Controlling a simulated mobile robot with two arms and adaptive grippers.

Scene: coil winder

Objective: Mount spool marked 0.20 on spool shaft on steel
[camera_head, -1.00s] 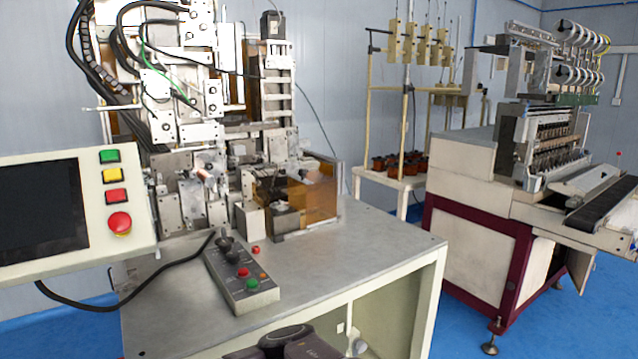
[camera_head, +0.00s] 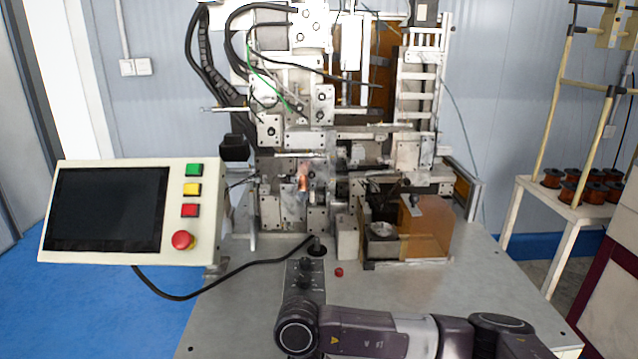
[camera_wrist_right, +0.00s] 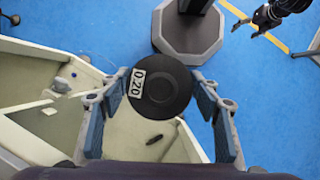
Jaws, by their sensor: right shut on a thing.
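In the right wrist view, my right gripper (camera_wrist_right: 157,80) is shut on a round black spool (camera_wrist_right: 166,92) with a white label reading 0.20. One flange of the spool faces the camera, between the two blue-padded fingers. At the upper right of the same view, a dark gripper, which looks like my left one (camera_wrist_right: 262,32), has its fingers apart with nothing between them. In the head view both grippers are out of sight; only my arm links cross the bottom. I cannot make out a spool shaft for certain in either view.
The coil winder (camera_head: 330,130) stands on a grey bench (camera_head: 480,290). A screen panel (camera_head: 110,210) with buttons is at left, and a control box (camera_head: 303,270) on the bench. Several copper spools stand on a white rack table (camera_head: 565,212) at right. Blue floor shows around.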

